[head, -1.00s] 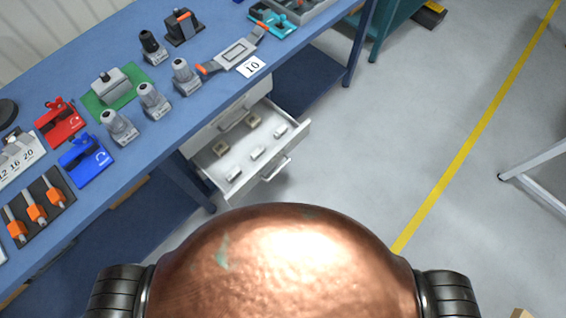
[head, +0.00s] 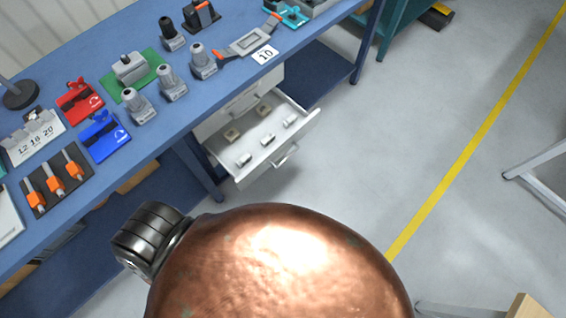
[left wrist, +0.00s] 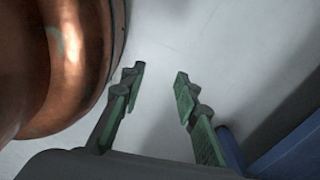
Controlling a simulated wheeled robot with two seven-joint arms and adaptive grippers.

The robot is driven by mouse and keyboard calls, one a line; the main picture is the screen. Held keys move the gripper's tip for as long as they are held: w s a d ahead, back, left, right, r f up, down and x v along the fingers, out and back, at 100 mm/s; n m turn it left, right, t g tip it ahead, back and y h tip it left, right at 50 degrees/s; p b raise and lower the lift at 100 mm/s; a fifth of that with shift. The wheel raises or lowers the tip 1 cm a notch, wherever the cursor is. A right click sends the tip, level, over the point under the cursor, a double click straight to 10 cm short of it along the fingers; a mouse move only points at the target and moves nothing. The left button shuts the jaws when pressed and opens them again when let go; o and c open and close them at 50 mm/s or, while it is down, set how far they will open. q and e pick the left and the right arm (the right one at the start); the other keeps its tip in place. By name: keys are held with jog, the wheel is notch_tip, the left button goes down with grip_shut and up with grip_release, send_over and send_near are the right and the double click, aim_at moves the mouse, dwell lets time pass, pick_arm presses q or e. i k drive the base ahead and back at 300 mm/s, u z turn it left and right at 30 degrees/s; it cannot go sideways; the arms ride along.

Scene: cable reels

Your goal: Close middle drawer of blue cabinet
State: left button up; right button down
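The cabinet (head: 240,106) under the blue workbench has white drawer fronts. One drawer (head: 310,125) is pulled out and holds several small parts; a closed front shows above it. A bar handle (head: 285,156) is on the open drawer's front. In the head view no gripper shows. In the left wrist view my left gripper (left wrist: 160,85) is open and empty above pale floor, with a blue surface (left wrist: 230,150) at lower right. The drawer is not recognisable in that view. My right gripper is out of view.
The blue workbench (head: 75,190) runs diagonally across the left, carrying tools, fixtures and a card marked 10 (head: 265,54). Its leg (head: 205,170) stands just left of the drawer. Clear floor (head: 400,130) lies to the right. A wooden edge (head: 530,307) shows at lower right.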

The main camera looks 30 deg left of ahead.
aim_at(253, 129)
jog(key=k, duration=0.8)
jog(key=u, duration=1.05)
jog(key=i, duration=0.5)
jog(key=u, duration=0.1)
